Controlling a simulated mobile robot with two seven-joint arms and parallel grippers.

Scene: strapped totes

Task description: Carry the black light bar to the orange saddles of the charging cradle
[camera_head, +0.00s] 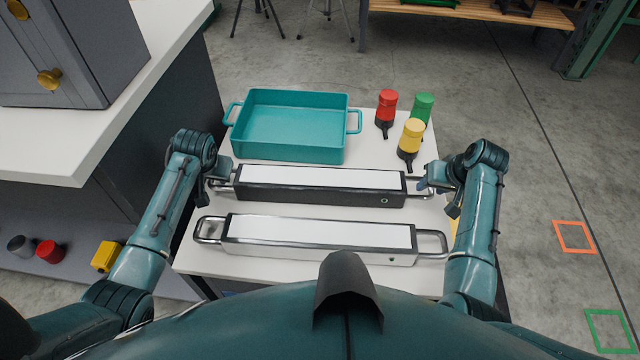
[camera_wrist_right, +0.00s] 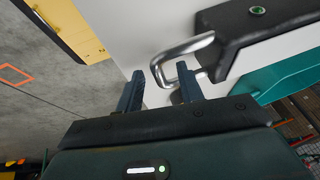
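The black light bar (camera_head: 390,199) lies across the white table, with a white top face and a metal loop handle at each end. My right gripper (camera_head: 428,182) is at its right handle. In the right wrist view, my right gripper (camera_wrist_right: 160,88) has its fingers apart, with the outer part of the loop handle (camera_wrist_right: 186,56) at the gap between them; no grip shows. My left gripper (camera_head: 223,172) is at the bar's left handle; its fingers are too small and partly hidden to read. I see no charging cradle or orange saddles.
A silver light bar (camera_head: 320,250) lies nearer to me, parallel to the black one. A teal tray (camera_head: 290,150) stands behind it. Red (camera_head: 387,105), green (camera_head: 424,104) and yellow (camera_head: 411,136) capped bottles stand at the back right. A grey cabinet (camera_head: 70,50) sits on the left counter.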

